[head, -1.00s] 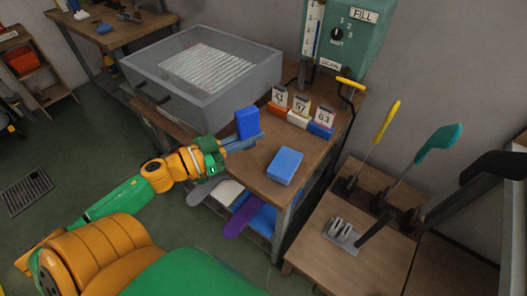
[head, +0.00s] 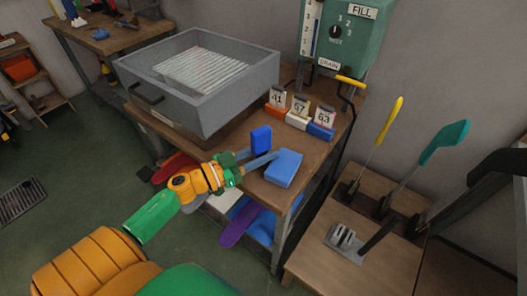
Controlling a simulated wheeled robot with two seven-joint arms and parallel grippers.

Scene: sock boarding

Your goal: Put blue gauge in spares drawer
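A light blue block (head: 284,168), which looks like the blue gauge, lies flat on the wooden bench top near its front right corner. My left gripper (head: 264,150) is beside it on the left, with its fingers spread. The lower finger reaches to the block's left edge; whether it touches is unclear. A darker blue upright piece (head: 261,138) shows at the tip of the upper finger; I cannot tell whether it is part of the finger or a separate thing. My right gripper is not in view.
A grey open-topped tank (head: 245,98) with a handle stands at the back left of the bench. Orange, white and blue blocks with number cards (head: 299,107) line the rear. A green fill panel (head: 337,35) is behind.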

